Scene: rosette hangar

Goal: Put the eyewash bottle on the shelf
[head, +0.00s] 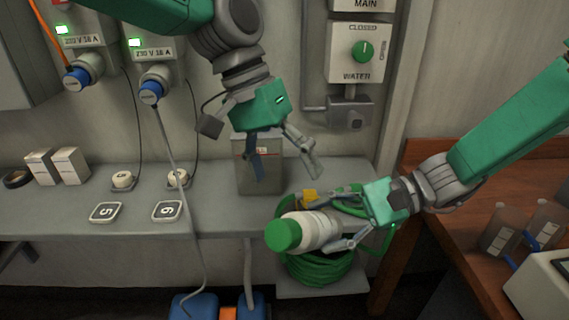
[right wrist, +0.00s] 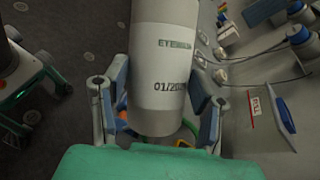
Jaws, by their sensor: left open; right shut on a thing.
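The eyewash bottle (head: 312,230) is white with a green cap. It lies tilted in my right gripper (head: 338,222), its cap pointing to the left. In the right wrist view the bottle (right wrist: 160,70) shows part of its printed label between the two fingers of my right gripper (right wrist: 155,115), which is shut on it. My left gripper (head: 285,160) is open and empty, in front of a grey box. The grey shelf (head: 215,214) runs along the wall. The bottle hides part of the shelf's front edge.
The grey box (head: 248,178) stands on the shelf. Farther left are white boxes (head: 70,165), a black tape roll (head: 17,179) and number plates (head: 107,212). A coiled green hose (head: 318,270) is below the bottle. A wooden bench (head: 470,225) is at right.

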